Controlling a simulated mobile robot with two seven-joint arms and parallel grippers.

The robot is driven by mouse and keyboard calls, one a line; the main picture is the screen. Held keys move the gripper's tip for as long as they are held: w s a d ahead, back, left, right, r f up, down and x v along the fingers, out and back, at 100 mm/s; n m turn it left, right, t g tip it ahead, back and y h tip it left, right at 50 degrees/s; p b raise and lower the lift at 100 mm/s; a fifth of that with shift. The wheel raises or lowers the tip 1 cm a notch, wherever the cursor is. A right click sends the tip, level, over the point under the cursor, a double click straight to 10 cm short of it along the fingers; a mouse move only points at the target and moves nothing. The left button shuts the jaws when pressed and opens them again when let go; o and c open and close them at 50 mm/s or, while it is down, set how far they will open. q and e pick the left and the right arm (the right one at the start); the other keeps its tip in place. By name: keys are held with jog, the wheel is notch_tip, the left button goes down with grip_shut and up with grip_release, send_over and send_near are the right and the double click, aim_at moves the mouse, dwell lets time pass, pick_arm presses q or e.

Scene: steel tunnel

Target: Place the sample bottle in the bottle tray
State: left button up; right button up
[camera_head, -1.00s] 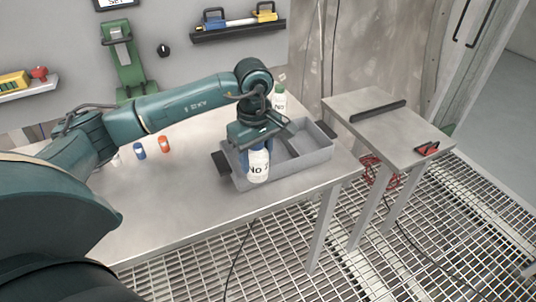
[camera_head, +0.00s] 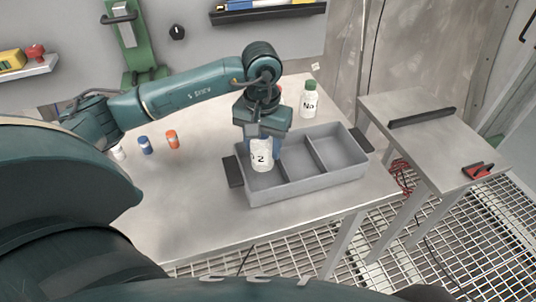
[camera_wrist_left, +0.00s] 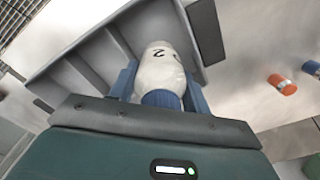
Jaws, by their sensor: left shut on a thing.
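The sample bottle (camera_head: 261,157) is white with a dark label marking and a blue cap; it also shows in the left wrist view (camera_wrist_left: 161,68). My left gripper (camera_head: 264,138) is shut on it near the cap, from above, and holds it roughly upright. The bottle tray (camera_head: 318,184) is a grey open box with dark end handles and dividers. In the head view the bottle appears at the tray's left compartment, behind the front wall. I cannot tell whether its base touches the tray floor. My right gripper is not in view.
A white bottle with a green cap (camera_head: 309,102) stands behind the tray. A side table (camera_head: 425,145) is at right. The table front left of the tray is clear.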

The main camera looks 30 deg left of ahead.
aim_at(263, 158)
pick_arm(q)
jog(key=shift+f, duration=0.3)
notch_tip(263, 158, down, 4)
jog(key=shift+r, duration=0.15)
jog(key=shift+w, duration=0.1)
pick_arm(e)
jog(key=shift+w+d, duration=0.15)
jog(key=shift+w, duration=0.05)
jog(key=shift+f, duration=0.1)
pick_arm(q)
jog(key=shift+f, duration=0.25)
jog(key=o, duration=0.7)
jog(key=shift+r, duration=0.1)
jog(key=o, duration=0.4)
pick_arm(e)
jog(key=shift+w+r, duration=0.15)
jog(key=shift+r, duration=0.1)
